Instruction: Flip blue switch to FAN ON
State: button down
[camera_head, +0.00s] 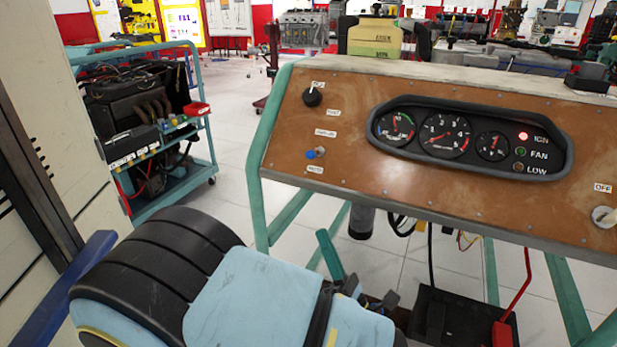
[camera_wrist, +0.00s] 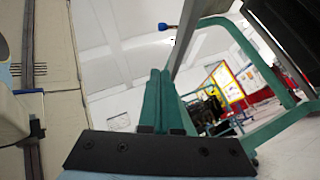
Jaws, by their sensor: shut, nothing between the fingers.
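The blue switch (camera_head: 311,154) is a small blue-tipped toggle on the left part of the brown panel (camera_head: 400,185), with small white labels above and below it that are too blurred to read surely. In the wrist view the blue tip (camera_wrist: 164,27) sticks out from the panel, seen edge-on. My gripper (camera_head: 323,233) is below the panel's lower edge, under the switch and apart from it. Its two teal fingers (camera_wrist: 159,72) are pressed together, empty. The FAN light (camera_head: 521,152) is green and looks dimmer than the red IGN light (camera_head: 523,136).
A black knob (camera_head: 312,96) sits above the switch, and gauges (camera_head: 436,133) are to its right. A teal frame leg (camera_head: 285,215) stands near my gripper. A teal cart with an engine (camera_head: 150,110) is at the left. A black box (camera_head: 460,318) sits low under the panel.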

aim_at(310, 184)
jog(key=shift+y, duration=0.3)
jog(key=p+x, duration=0.1)
jog(key=x, duration=0.3)
jog(key=d+p+x, duration=0.1)
jog(key=x, duration=0.3)
jog(key=p+x, duration=0.2)
jog(key=x, duration=0.2)
jog(key=shift+s+d+r, duration=0.15)
jog(key=shift+d+r, duration=0.05)
jog(key=shift+r, duration=0.15)
jog(key=shift+w+d+r+p, duration=0.25)
jog(key=shift+r+p, duration=0.05)
jog(key=shift+r, duration=0.3)
jog(key=shift+r+p, duration=0.15)
jog(key=shift+p, duration=0.2)
jog(key=shift+r+m+h+p, duration=0.1)
jog(key=shift+m+h+p, duration=0.35)
jog(key=shift+m+h, duration=0.3)
